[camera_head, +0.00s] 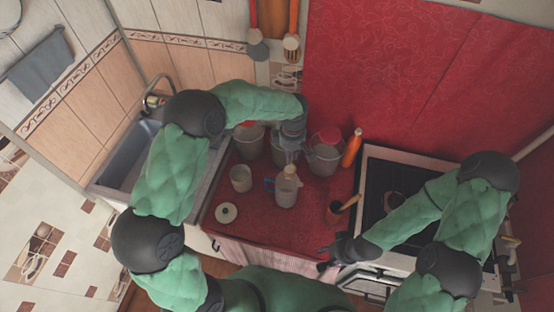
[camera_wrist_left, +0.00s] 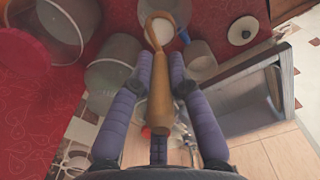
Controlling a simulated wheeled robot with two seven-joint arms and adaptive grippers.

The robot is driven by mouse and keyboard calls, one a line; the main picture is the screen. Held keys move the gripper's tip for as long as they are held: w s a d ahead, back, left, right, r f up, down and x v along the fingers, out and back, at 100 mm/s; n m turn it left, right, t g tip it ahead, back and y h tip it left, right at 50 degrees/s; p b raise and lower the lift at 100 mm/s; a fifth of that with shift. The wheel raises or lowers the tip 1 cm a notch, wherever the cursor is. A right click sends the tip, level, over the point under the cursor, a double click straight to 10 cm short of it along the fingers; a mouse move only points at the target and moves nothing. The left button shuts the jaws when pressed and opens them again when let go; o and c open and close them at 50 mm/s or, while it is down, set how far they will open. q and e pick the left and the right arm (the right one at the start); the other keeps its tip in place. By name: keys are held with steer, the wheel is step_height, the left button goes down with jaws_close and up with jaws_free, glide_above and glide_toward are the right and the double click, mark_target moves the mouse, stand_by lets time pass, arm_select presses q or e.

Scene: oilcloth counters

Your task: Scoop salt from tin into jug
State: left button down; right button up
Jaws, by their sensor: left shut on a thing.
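My left gripper (camera_head: 290,152) is shut on the handle of a wooden scoop (camera_wrist_left: 160,105), which lies between the two purple fingers in the left wrist view. The scoop's bowl holds white salt (camera_wrist_left: 158,31). In the head view the bowl is over or close above the jug (camera_head: 286,195), which has a blue handle on its left. Whether the bowl is right over the jug's mouth I cannot tell. A grey tin (camera_head: 278,152) stands behind the jug, partly hidden by my gripper. My right gripper (camera_head: 328,262) is low by the counter's front edge; its finger opening is unclear.
Grey containers stand left (camera_head: 250,142) and right (camera_head: 323,160), with red on their tops.

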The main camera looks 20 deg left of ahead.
arm_select(q)
steer(key=w+d, duration=0.2)
steer(key=d, duration=0.2)
steer(key=shift+t+h, duration=0.5)
steer(key=shift+h, duration=0.4)
steer(key=shift+s+a+f+b, duration=0.4)
steer(key=shift+a+f+b, duration=0.1)
steer(key=shift+a+f, duration=0.25)
steer(key=shift+s+a+f+b, duration=0.5)
steer(key=shift+a+f, duration=0.1)
steer(key=shift+f, duration=0.25)
steer(key=shift+s+a+f+b, duration=0.35)
steer(key=shift+a+f+b, duration=0.15)
steer(key=shift+a+f, duration=0.25)
steer(key=shift+s+a+f+t+h+b, duration=0.1)
steer(key=shift+s+a+t+h+b, duration=0.45)
steer(key=shift+b, duration=0.4)
steer(key=shift+s+a+f+t+h+b, duration=0.1)
steer(key=shift+s+a+t+h+b, duration=0.2)
steer(key=shift+a+h+b, duration=0.5)
steer(key=shift+w+d, duration=0.1)
steer(key=shift+d, duration=0.05)
